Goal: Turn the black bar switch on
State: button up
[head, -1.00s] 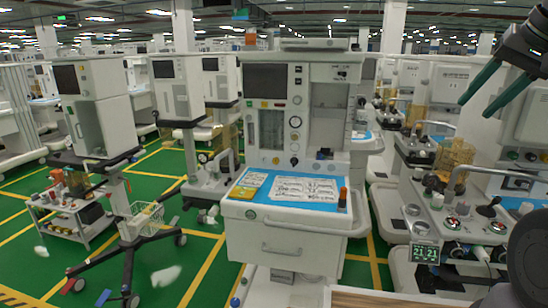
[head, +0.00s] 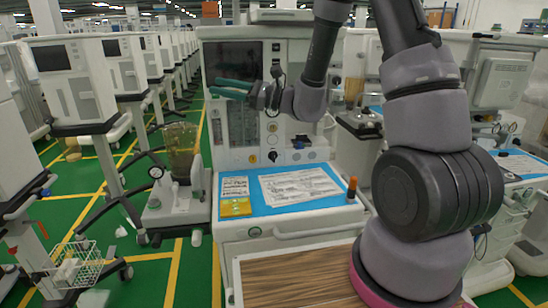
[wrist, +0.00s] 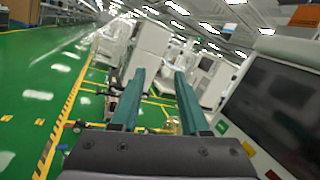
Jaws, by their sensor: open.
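My gripper (head: 217,88) has two teal fingers pointing left, in front of the dark screen (head: 226,59) of the central anaesthesia machine (head: 308,232). In the wrist view the gripper (wrist: 160,76) is open, with nothing between its fingers. That view looks past the machine's screen (wrist: 274,100) down the aisle. I cannot clearly pick out the black bar switch. My forearm and wrist cover part of the machine's upper right panel. A small black knob (head: 272,156) shows on the lower panel, but I cannot tell its kind.
The machine's blue work surface (head: 330,199) holds printed sheets and a small orange-topped item (head: 352,187) at its right edge. A wooden-topped surface (head: 300,275) lies in front. Other carts (head: 71,81) stand left and right. Green floor shows at left.

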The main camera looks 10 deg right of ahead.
jog(key=w+d+f+m+t+h, duration=0.3)
jog(key=w+f+m+t+h, duration=0.1)
jog(key=w+f+m+t, duration=0.45)
jog(key=m+t+h, duration=0.4)
jog(key=m+h, duration=0.6)
jog(key=h, duration=0.5)
send_near(274, 155)
jog(key=shift+s+a+r+g, duration=0.1)
jog(key=shift+s+r+g, duration=0.2)
jog(key=shift+s, duration=0.55)
jog(key=shift+w, duration=0.35)
jog(key=w, duration=0.9)
jog(key=shift+w, duration=0.4)
grip_shut()
